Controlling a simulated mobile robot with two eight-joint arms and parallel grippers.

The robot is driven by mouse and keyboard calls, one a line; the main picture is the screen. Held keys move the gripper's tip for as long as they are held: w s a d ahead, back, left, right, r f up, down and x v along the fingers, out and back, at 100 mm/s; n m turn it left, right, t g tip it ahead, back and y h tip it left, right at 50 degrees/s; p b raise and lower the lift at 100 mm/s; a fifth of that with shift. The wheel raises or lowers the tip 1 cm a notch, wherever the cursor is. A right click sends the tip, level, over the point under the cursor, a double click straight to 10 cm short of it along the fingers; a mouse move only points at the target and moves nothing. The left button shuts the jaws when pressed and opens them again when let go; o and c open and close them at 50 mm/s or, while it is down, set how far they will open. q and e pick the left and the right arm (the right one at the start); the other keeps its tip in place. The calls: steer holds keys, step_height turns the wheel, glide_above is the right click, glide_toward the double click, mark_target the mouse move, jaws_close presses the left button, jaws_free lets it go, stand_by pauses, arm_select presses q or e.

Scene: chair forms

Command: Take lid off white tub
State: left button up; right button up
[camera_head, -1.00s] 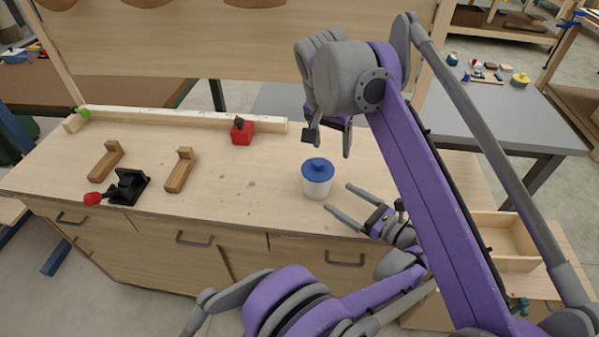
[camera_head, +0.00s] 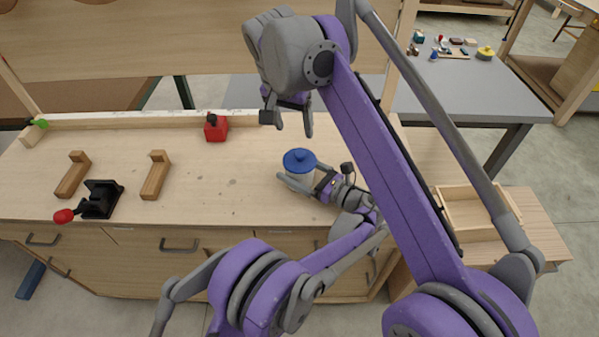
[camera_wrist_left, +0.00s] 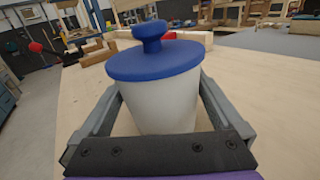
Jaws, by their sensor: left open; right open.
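The white tub (camera_wrist_left: 160,105) stands upright on the workbench, with its blue knobbed lid (camera_head: 299,160) seated on top. In the left wrist view the lid (camera_wrist_left: 155,60) fills the upper middle. My left gripper (camera_head: 300,174) is low at the tub, with one finger on each side of the white body, below the lid. Its jaws are open, and I cannot tell whether the fingers touch the tub. My right gripper (camera_head: 288,123) is open and empty, hanging above the bench behind the tub, fingers pointing down.
A red block with a dark knob (camera_head: 215,128) sits at the bench's back. Two wooden brackets (camera_head: 156,176) and a black clamp with a red handle (camera_head: 101,199) lie at the left. An open wooden tray (camera_head: 470,236) is at the right. The bench middle is clear.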

arm_select(q)
steer(key=shift+x, duration=1.1)
jaws_close()
jaws_free()
